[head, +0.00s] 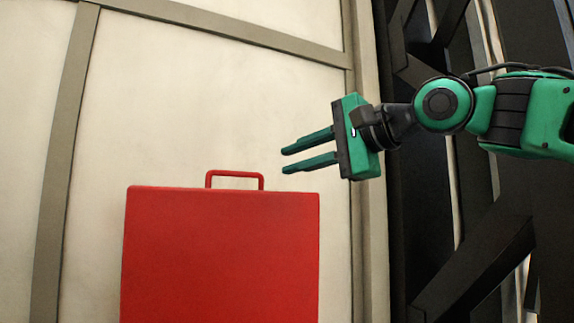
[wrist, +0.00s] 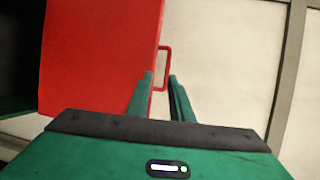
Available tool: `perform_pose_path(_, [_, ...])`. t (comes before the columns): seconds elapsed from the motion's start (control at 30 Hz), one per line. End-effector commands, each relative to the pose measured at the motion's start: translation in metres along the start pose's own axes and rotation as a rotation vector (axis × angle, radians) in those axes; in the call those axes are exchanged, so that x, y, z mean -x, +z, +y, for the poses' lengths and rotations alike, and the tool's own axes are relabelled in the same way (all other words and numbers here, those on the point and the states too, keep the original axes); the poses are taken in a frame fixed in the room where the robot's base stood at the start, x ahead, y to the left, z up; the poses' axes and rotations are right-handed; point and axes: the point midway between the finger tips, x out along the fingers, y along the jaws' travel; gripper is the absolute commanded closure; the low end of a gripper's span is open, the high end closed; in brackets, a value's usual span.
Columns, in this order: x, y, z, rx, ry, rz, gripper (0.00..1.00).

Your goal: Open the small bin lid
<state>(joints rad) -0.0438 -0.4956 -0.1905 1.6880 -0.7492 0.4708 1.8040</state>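The red bin lid (head: 220,258) stands roughly upright in the lower part of the head view, its broad flat face showing. Its red loop handle (head: 235,173) sticks up from the top edge. The lid fills the upper left of the wrist view (wrist: 95,58), with the handle at its right edge (wrist: 166,66). My gripper (head: 284,161) is open and empty, to the right of the handle and slightly above it in the head view, fingers pointing left. In the wrist view the handle shows beyond and between the fingertips; I see no grip on it. The bin body is mostly hidden.
A dark space (wrist: 20,60) with a green edge lies left of the lid in the wrist view. A pale panelled wall (head: 230,80) with grey strips stands behind the lid. Dark beams (head: 470,245) are at the right. The space above the lid looks clear.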

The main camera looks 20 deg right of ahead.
Motion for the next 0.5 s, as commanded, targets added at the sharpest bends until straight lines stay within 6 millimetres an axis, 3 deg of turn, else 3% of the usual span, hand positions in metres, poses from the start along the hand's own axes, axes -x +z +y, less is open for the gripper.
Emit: perform_pose_path(0.5, [0.031, -0.001, 0.007, 0.0, -0.001, 0.0, 0.8])
